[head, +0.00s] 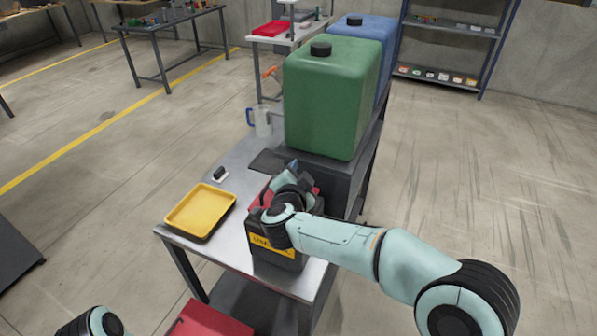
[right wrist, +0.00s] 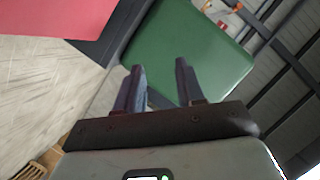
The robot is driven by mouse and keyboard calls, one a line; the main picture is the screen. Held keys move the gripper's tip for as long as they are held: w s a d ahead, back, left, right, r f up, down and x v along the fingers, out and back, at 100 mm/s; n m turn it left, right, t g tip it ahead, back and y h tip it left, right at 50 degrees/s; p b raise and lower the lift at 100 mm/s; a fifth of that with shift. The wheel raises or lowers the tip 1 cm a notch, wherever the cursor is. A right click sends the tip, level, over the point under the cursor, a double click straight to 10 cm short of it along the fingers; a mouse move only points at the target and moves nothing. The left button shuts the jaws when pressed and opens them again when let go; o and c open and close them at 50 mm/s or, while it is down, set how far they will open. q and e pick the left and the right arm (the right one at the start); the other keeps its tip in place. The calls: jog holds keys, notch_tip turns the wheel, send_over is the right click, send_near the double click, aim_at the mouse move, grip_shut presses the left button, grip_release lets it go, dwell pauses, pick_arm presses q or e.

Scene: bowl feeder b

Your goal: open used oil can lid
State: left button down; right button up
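The used oil can (head: 275,262) is a dark box with a yellow label, standing on the near end of the grey metal table. Red parts (head: 261,197) show at its top, probably its lid; my right arm covers most of it, so I cannot tell how far it is open. My right gripper is over the can top, its fingers mostly hidden in the head view. In the right wrist view my right gripper (right wrist: 160,85) has two fingers apart with nothing between them. A red flat surface (right wrist: 60,18) is close by at upper left. My left gripper is out of view.
A green tank (head: 325,100) with a black cap stands behind the can, with a blue tank (head: 365,40) beyond. A yellow tray (head: 200,210) lies left of the can. A clear jug (head: 263,122) stands farther back. A red box (head: 210,320) is below.

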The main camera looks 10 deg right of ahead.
jog(key=shift+w+d+f, duration=0.1)
jog(key=shift+w, duration=0.15)
grip_shut()
dwell(1.3)
grip_release()
jog(key=shift+s, duration=0.15)
